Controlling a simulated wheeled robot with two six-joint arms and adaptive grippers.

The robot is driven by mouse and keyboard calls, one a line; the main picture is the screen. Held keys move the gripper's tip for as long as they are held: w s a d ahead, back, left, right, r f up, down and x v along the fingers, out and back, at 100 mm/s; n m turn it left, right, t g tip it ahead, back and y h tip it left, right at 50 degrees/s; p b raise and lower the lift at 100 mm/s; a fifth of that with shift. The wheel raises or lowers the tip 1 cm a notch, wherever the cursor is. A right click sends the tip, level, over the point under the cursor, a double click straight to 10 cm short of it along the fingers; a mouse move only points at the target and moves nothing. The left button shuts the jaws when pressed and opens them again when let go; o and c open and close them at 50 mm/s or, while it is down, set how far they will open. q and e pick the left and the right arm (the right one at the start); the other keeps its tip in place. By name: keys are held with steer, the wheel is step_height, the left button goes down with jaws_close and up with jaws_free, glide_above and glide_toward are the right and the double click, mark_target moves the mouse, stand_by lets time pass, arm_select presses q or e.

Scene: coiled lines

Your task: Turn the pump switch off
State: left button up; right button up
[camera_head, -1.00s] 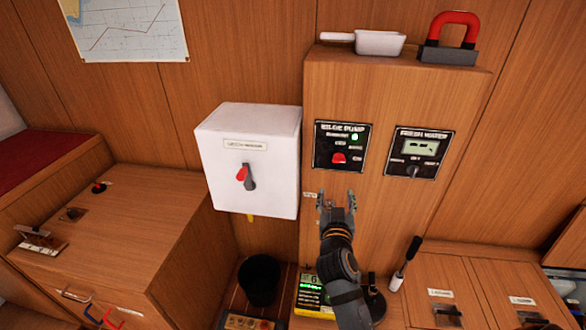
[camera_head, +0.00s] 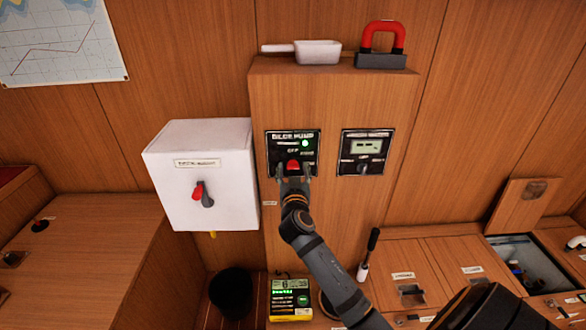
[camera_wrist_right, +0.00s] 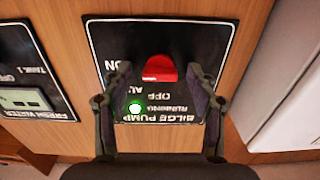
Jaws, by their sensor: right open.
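The bilge pump panel (camera_head: 312,139) is a black plate on the front of the wooden cabinet, with a lit green lamp (camera_head: 305,143). Its red switch (camera_head: 293,165) is low on the panel. In the right wrist view the panel appears upside down, with the red switch (camera_wrist_right: 160,68) near the ON, OFF and AUTO lettering and the green lamp (camera_wrist_right: 135,107) glowing. My right gripper (camera_head: 293,173) is open at the panel, its fingers on either side of the switch; I cannot tell whether they touch it. My left gripper is not in view.
The fresh water panel (camera_head: 366,152) is just right of the pump panel. A white box (camera_head: 203,160) with a red-and-grey handle projects at left. A scoop (camera_head: 318,52) and a red-handled object (camera_head: 383,40) sit on top. A black bucket (camera_head: 231,292) stands below.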

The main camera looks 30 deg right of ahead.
steer(key=shift+c, duration=0.4)
steer(key=c, duration=1.1)
steer(key=shift+o, duration=0.2)
steer(key=shift+n, duration=0.3)
steer(key=n+p, duration=0.3)
steer(key=n, duration=1)
steer(key=shift+p, duration=0.3)
steer(key=shift+n+p, duration=0.8)
steer(key=shift+n, duration=1.4)
steer(key=shift+f, duration=0.1)
